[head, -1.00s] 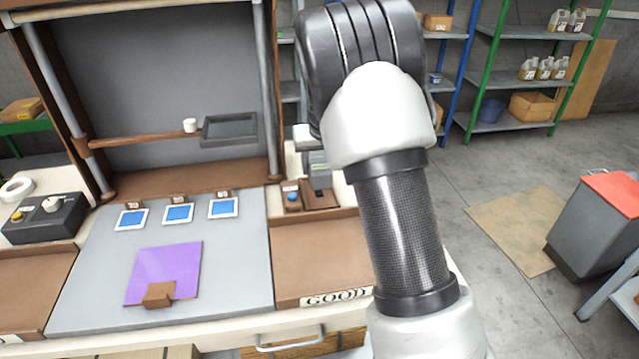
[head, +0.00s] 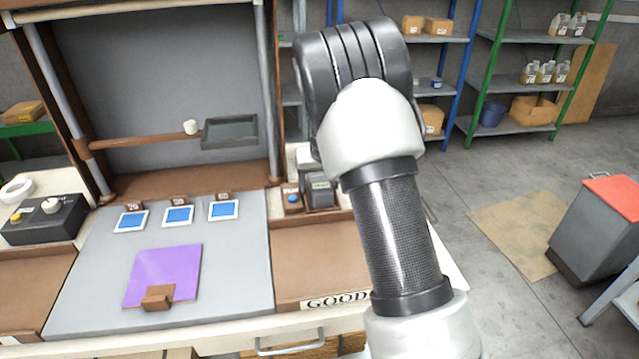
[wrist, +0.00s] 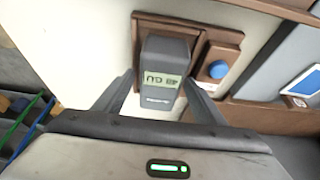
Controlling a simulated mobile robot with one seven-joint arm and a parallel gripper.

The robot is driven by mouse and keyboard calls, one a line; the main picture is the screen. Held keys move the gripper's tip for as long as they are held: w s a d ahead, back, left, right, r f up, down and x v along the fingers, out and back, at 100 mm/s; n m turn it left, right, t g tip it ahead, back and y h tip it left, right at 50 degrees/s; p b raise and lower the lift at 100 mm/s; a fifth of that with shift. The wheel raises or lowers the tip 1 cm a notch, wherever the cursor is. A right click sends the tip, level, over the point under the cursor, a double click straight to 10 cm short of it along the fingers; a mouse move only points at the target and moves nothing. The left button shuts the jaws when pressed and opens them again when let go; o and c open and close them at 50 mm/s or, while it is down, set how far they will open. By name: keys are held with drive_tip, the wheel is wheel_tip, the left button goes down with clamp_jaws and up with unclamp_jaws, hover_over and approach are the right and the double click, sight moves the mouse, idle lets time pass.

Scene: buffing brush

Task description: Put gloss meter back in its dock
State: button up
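The gloss meter (wrist: 165,65) is a dark grey block with a small pale display. It stands upright at its brown wooden dock (wrist: 205,37), beside a blue button. In the head view the meter (head: 319,188) shows at the dock's right part, just left of my arm. In the head view my arm hides the gripper.
The blue button (head: 292,198) stands just left of the meter. A brown tray marked GOOD (head: 320,250) lies in front. A purple plate (head: 163,275) and several blue-faced squares lie on the grey mat (head: 90,300). A small dark shelf tray (head: 230,132) hangs behind.

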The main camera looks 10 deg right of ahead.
drive_tip(key=shift+r, duration=0.35)
drive_tip(key=s+f+p+v, duration=0.1)
drive_tip(key=s+v, duration=0.1)
drive_tip(key=v, duration=0.8)
drive_tip(key=s+p+v, duration=0.1)
drive_tip(key=s+v, duration=0.1)
drive_tip(key=v, duration=0.8)
drive_tip(key=s+r, duration=0.2)
drive_tip(key=s, duration=1.1)
drive_tip(key=s+r+t, duration=0.1)
drive_tip(key=s+r, duration=0.1)
drive_tip(key=s, duration=1.2)
drive_tip(key=shift+r, duration=0.35)
drive_tip(key=shift+s, duration=0.1)
